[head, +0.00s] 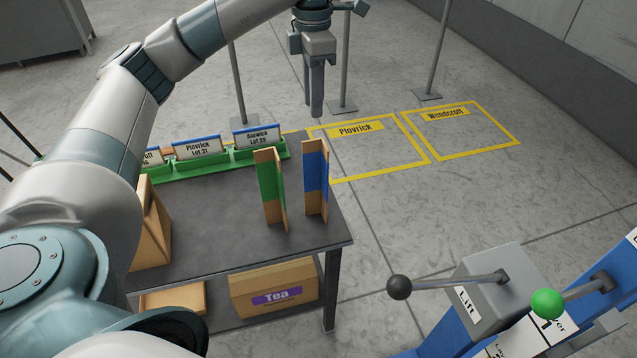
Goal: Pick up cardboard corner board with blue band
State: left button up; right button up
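The cardboard corner board with the blue band (316,175) stands upright near the right edge of the dark table. A similar corner board with a green band (269,192) stands upright just to its left. My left gripper (316,112) hangs pointing down, above and beyond the blue-banded board in the picture, apart from it. Its fingers overlap from this angle, so I cannot tell whether they are open or shut. Nothing shows held in it. My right gripper is not in view.
Green bins with label cards (200,147) line the table's (215,230) back edge. A cardboard piece (152,232) stands at left. A Tea box (275,290) sits on the lower shelf. A lever panel (490,290) stands at right. Yellow-outlined floor areas (409,140) lie behind.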

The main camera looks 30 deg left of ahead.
aim_at(315, 153)
pick_arm(q)
notch_tip(315, 153, down, 12)
jog(key=p, duration=0.3)
dwell(0.4)
jog(key=f+p, duration=0.2)
jog(key=f, duration=0.1)
jog(key=f+p, duration=0.1)
jog(key=f, duration=0.1)
jog(key=shift+w+a+f, duration=0.1)
jog(key=shift+w+a, duration=0.15)
jog(key=shift+a, duration=0.1)
dwell(0.5)
grip_shut()
